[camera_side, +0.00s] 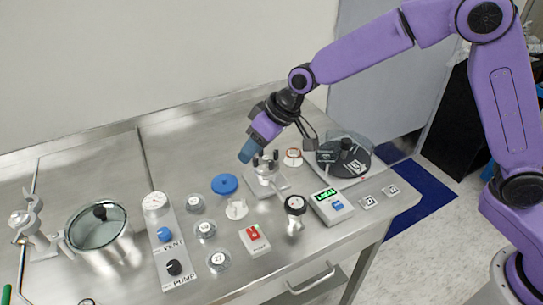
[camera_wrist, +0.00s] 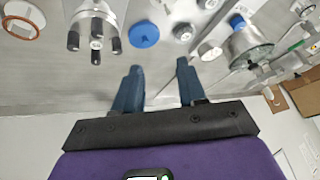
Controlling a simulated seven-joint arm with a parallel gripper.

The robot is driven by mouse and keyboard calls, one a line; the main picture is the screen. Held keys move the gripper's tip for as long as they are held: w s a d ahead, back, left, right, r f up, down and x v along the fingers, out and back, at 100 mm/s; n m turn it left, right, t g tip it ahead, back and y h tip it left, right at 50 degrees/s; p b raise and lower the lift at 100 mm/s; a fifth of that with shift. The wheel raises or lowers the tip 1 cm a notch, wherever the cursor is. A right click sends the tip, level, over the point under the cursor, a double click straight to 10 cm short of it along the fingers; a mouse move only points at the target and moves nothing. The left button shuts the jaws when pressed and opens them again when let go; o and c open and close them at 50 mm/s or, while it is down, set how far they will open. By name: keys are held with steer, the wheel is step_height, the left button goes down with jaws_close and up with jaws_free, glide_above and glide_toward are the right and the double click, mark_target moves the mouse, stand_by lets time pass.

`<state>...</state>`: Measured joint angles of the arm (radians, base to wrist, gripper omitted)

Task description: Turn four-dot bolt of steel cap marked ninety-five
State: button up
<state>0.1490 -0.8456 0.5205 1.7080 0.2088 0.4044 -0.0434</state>
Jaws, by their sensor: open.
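A steel cap (camera_side: 263,168) with several dark upright bolts stands on a square metal plate (camera_side: 282,187) in the side view. In the wrist view the cap (camera_wrist: 95,18) is at the upper left, with dark bolts (camera_wrist: 73,41) around it. I cannot read the number on the cap or the dots on its bolts. My gripper (camera_side: 246,155) is tilted down just above and left of the cap in the side view. In the wrist view my gripper (camera_wrist: 159,64) is open, its two blue fingers apart with nothing between them.
A blue disc (camera_side: 225,184) lies left of the cap, with a white knob (camera_side: 236,209) in front. A red-ringed white jar (camera_side: 293,157) and a dark round dish (camera_side: 343,157) stand right. A black-topped bottle (camera_side: 295,213) and a scale (camera_side: 331,207) are front right. Bare steel lies behind.

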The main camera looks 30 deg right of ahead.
step_height(320, 180, up, 4)
steer(key=w+d+g+h, duration=0.1)
steer(key=w+g+h, duration=0.1)
steer(key=w, duration=0.1)
steer(key=g+h, duration=0.2)
steer(key=h, duration=0.1)
glide_toward(271, 161)
steer(key=shift+m, duration=0.4)
steer(key=f, duration=0.8)
steer(key=shift+d+f, duration=0.2)
steer(key=shift+f, duration=0.2)
jaws_close()
